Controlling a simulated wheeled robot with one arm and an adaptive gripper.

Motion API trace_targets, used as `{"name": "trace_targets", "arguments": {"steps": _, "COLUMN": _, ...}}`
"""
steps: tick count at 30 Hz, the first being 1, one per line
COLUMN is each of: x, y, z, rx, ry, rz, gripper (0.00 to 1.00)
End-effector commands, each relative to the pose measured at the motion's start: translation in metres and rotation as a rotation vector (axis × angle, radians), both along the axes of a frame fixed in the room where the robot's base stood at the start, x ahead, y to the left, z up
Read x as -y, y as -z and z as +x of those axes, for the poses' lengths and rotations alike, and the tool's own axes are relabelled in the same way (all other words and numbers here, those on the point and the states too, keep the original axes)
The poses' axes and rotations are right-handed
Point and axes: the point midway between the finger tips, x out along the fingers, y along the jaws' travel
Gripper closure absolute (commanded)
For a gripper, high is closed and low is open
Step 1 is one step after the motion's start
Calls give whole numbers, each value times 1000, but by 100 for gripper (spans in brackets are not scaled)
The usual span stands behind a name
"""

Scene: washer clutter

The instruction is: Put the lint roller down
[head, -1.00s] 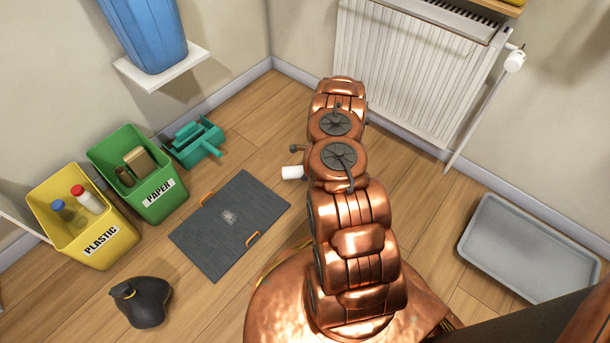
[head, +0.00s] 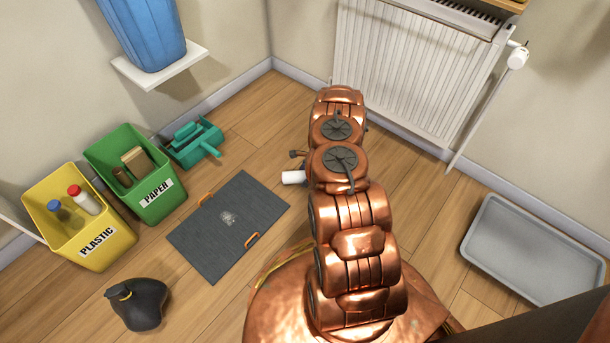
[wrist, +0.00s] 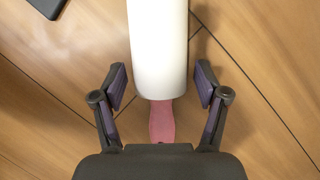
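The lint roller has a white roll (wrist: 158,50) and a pink handle (wrist: 162,122). In the wrist view it lies lengthwise between the fingers of my gripper (wrist: 160,87), with its handle running under the palm. The fingers stand apart, with floor showing between each fingertip and the roller, so the gripper looks open. In the head view only the white end of the roller (head: 294,178) shows, left of my arm; the arm hides the rest and the gripper. I cannot tell whether the roller touches the floor.
A dark mat (head: 210,238) with orange handles lies on the wooden floor to the left. Beyond it are a yellow plastic bin (head: 106,257), a green paper bin (head: 150,208) and a teal caddy (head: 187,154). A grey tray (head: 530,252) lies right. A radiator (head: 400,70) is behind.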

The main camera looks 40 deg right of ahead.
Motion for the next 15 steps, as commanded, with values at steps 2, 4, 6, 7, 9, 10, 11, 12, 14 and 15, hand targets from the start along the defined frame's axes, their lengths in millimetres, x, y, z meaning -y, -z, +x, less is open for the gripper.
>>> {"name": "trace_targets", "arguments": {"steps": 2, "x": 0, "y": 0, "z": 0, "rx": 0, "ry": 0, "rz": 0, "gripper": 23}}
{"name": "trace_targets", "arguments": {"steps": 4, "x": 0, "y": 0, "z": 0, "rx": 0, "ry": 0, "rz": 0, "gripper": 23}}
{"name": "trace_targets", "arguments": {"steps": 6, "x": 0, "y": 0, "z": 0, "rx": 0, "ry": 0, "rz": 0, "gripper": 23}}
{"name": "trace_targets", "arguments": {"steps": 7, "x": 0, "y": 0, "z": 0, "rx": 0, "ry": 0, "rz": 0, "gripper": 23}}
{"name": "trace_targets", "arguments": {"steps": 9, "x": 0, "y": -1, "z": 0, "rx": 0, "ry": 0, "rz": 0, "gripper": 23}}
{"name": "trace_targets", "arguments": {"steps": 10, "x": 0, "y": -2, "z": 0, "rx": 0, "ry": 0, "rz": 0, "gripper": 23}}
{"name": "trace_targets", "arguments": {"steps": 11, "x": 0, "y": -3, "z": 0, "rx": 0, "ry": 0, "rz": 0, "gripper": 23}}
{"name": "trace_targets", "arguments": {"steps": 12, "x": 1, "y": -6, "z": 0, "rx": 0, "ry": 0, "rz": 0, "gripper": 23}}
{"name": "trace_targets", "arguments": {"steps": 14, "x": 3, "y": -13, "z": -1, "rx": 1, "ry": -1, "rz": -2, "gripper": 23}}
{"name": "trace_targets", "arguments": {"steps": 15, "x": 5, "y": -19, "z": -2, "rx": 1, "ry": -1, "rz": -2, "gripper": 23}}
